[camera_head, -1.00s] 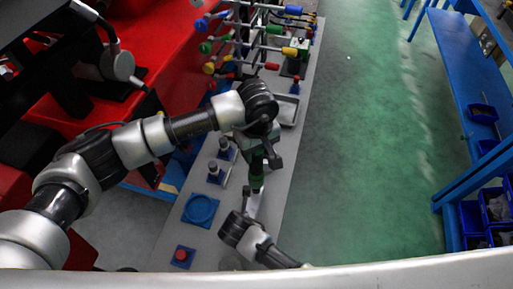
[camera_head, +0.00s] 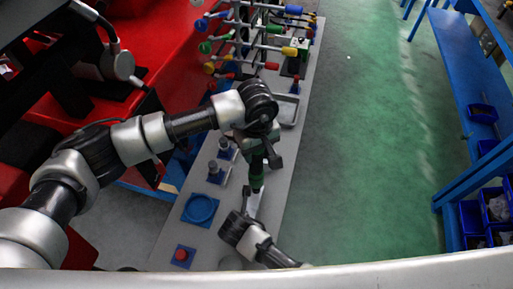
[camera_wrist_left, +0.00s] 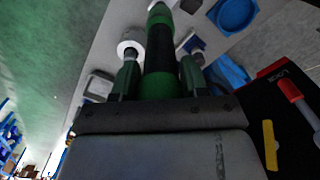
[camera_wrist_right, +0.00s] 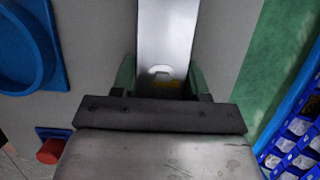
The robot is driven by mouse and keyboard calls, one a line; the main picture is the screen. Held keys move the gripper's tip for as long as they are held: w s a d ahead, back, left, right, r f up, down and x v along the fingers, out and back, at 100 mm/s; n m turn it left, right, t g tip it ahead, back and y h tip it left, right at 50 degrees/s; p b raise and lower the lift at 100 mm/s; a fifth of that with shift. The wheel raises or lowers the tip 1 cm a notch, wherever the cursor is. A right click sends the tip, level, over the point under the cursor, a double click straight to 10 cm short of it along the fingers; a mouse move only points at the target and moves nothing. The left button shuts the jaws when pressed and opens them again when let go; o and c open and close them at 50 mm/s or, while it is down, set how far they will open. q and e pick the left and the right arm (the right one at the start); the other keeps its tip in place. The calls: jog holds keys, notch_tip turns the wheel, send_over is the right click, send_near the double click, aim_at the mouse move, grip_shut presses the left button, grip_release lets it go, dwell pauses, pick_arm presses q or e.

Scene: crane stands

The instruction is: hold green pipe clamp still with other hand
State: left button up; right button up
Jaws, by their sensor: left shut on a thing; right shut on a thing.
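The green pipe clamp (camera_head: 257,181) shows as a green-and-black cylindrical body in the head view, below my left gripper (camera_head: 261,160). In the left wrist view, the body (camera_wrist_left: 160,55) lies between the two fingers of my left gripper, which is shut on it. A flat silver bar (camera_head: 252,203) continues from the green part toward my right gripper (camera_head: 248,217). In the right wrist view, my right gripper (camera_wrist_right: 163,80) is shut on this silver bar (camera_wrist_right: 168,35). The grippers hide parts of both pieces.
The grey bench carries a blue round holder (camera_head: 201,209), a red button on a blue base (camera_head: 180,254) and small posts (camera_head: 214,170). A rack with coloured-handled clamps (camera_head: 255,40) stands at the far end. Green floor (camera_head: 350,180) is open to the right.

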pick_arm(q)
jog(key=shift+r, duration=0.1)
dwell(0.3)
jog(key=shift+r, duration=2.55)
pick_arm(e)
jog(key=o, duration=1.2)
jog(key=v, duration=1.2)
jog(key=shift+a, duration=0.1)
jog(key=shift+s, duration=0.1)
